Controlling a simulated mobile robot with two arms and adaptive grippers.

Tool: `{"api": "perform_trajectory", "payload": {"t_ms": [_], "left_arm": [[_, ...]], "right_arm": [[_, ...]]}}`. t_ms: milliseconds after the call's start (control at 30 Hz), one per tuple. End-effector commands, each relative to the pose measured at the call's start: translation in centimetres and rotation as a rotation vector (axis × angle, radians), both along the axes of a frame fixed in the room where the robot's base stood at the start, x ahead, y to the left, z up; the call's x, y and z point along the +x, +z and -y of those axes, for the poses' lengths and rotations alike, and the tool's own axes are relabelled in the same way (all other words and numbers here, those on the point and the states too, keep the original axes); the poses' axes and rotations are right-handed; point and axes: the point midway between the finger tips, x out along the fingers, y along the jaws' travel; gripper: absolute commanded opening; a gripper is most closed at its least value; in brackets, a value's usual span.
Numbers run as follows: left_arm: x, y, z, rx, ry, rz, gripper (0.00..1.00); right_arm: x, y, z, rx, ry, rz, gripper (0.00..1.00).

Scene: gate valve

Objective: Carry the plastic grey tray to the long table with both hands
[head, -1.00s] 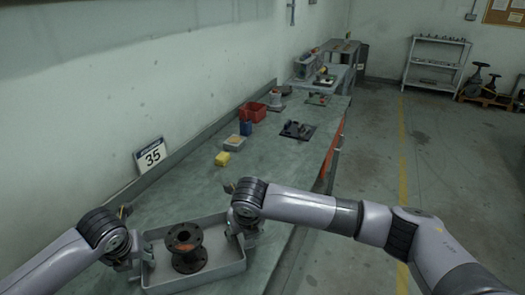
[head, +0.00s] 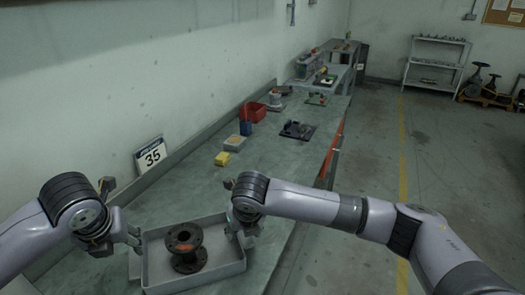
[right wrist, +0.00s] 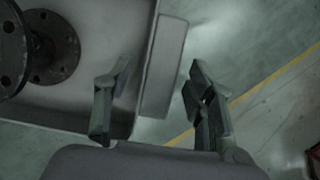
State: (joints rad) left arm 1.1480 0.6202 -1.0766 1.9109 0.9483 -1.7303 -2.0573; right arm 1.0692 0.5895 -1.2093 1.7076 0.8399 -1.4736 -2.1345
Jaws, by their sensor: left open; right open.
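The grey tray (head: 205,282) rests on the long green-topped table (head: 225,190) at the near end. A dark rusty flanged spool (head: 184,246) stands inside it. My left gripper (head: 132,238) is open at the tray's left side; I cannot tell whether it touches. My right gripper (head: 240,232) is open at the tray's right side. In the right wrist view its two fingers (right wrist: 158,105) stand on either side of the tray's side rim and handle flange (right wrist: 165,65), apart from it. The spool also shows there at the upper left (right wrist: 50,45).
A yellow block (head: 222,158), a blue box (head: 246,128), a red bin (head: 252,112) and a dark fixture (head: 297,130) sit farther along the table. A "35" sign (head: 150,155) leans at the wall. The floor on the right (head: 380,150) is clear.

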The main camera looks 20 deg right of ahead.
Motion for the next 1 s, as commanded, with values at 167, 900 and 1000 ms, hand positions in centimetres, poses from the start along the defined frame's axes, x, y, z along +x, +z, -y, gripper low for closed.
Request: {"api": "perform_trajectory", "payload": {"t_ms": [167,900,1000], "left_arm": [[0.0,0.0,0.0,0.000,0.000,0.000,0.50],[0.0,0.0,0.0,-0.001,0.000,0.000,0.50],[0.0,0.0,0.0,-0.001,0.000,0.000,0.50]], "right_arm": [[-1.4,3.8,0.1,-0.001,0.002,0.006,0.50],[-3.8,9.2,0.1,-0.001,0.000,0.001,0.50],[-3.8,9.2,0.1,-0.001,0.000,0.001,0.50]]}}
